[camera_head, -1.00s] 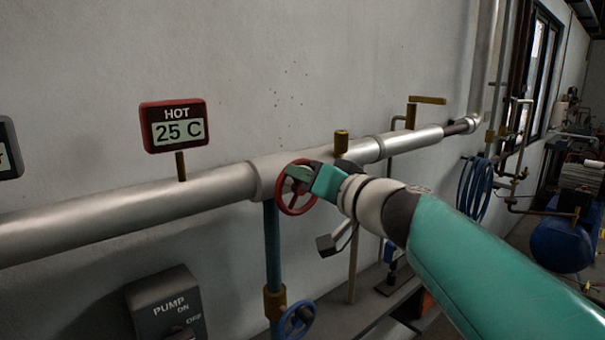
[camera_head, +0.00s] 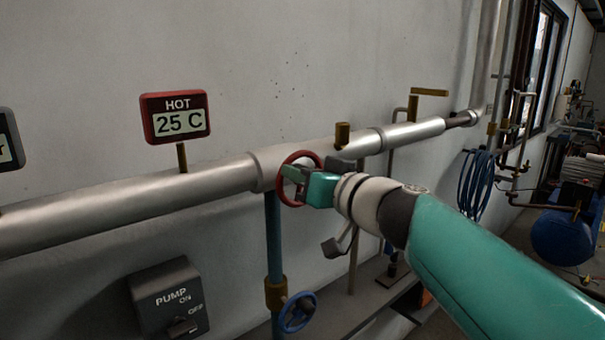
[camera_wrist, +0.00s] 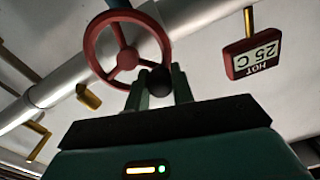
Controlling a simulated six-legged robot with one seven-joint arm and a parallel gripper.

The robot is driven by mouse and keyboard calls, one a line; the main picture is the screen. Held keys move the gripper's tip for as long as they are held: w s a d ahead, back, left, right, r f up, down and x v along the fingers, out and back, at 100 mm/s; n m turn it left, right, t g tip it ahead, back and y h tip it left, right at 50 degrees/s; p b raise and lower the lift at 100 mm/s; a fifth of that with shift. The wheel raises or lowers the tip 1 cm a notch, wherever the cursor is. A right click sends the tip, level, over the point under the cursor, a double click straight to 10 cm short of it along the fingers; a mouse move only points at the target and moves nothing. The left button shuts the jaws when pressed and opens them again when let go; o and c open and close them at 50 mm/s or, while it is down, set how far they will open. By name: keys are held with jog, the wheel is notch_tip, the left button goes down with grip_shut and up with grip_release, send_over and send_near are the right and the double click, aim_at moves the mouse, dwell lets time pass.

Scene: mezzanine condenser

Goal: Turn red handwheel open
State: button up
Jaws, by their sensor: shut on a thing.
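The red handwheel (camera_head: 282,191) is mounted at the front of the silver pipe, left of my arm. In the wrist view the handwheel (camera_wrist: 127,59) shows its rim, spokes and hub. My gripper (camera_head: 290,181) reaches the handwheel from the right and covers part of it. In the wrist view the two green fingers of my gripper (camera_wrist: 159,84) stand either side of a dark round knob (camera_wrist: 159,80) at the wheel's rim. The gripper is shut on the handwheel there. The exact finger contact is partly hidden.
A HOT display (camera_head: 176,118) reading 25 C stands above the silver pipe (camera_head: 130,203). A blue handwheel (camera_head: 298,312) and a PUMP switch box (camera_head: 168,297) are below. Brass fittings (camera_head: 342,134) rise from the pipe. A blue hose (camera_head: 475,183) hangs at the right.

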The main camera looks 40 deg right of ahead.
jog(key=o, duration=1)
jog(key=shift+a, duration=0.1)
jog(key=s, duration=1.3)
jog(key=shift+s+d, duration=0.25)
jog(key=shift+s, duration=0.15)
jog(key=w+a+f+n+g+y, duration=0.25)
jog(key=w+a+f+g, duration=0.35)
jog(key=a+f, duration=0.5)
jog(key=s+a+f+g+h, duration=0.1)
jog(key=a+f+g, duration=0.2)
jog(key=f, duration=0.4)
jog(key=s+a+f+g+h, duration=0.1)
jog(key=a+f+g+h, duration=0.1)
jog(key=a+f, duration=0.3)
notch_tip(320, 180, down, 3)
jog(key=shift+a+g, duration=0.4)
jog(key=shift+g, duration=0.3)
